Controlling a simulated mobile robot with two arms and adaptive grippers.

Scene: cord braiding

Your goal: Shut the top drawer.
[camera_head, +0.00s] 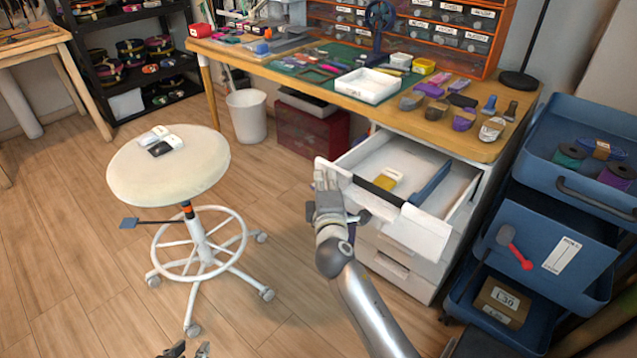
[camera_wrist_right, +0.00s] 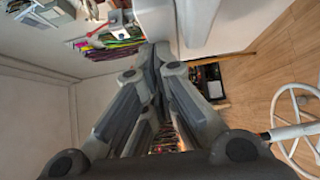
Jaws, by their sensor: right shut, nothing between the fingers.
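The white top drawer (camera_head: 430,225) under the workbench is pulled well out. A yellow item and a long blue item lie inside it. A dark strip lies along part of its front edge. My right gripper (camera_head: 325,178) is at the left end of the drawer front, with its fingers shut and empty. I cannot tell whether it touches the front. In the right wrist view the shut fingers (camera_wrist_right: 160,55) point at a pale surface close by. Dark tips at the bottom edge of the head view seem to be my left gripper (camera_head: 186,350), mostly cut off.
The workbench (camera_head: 235,57) above carries a white tray (camera_head: 368,86), a green mat and several small tools. A blue cart (camera_head: 545,215) stands close to the drawer's right. A round stool (camera_head: 168,180) stands to the left. Clear wooden floor lies between stool and drawer.

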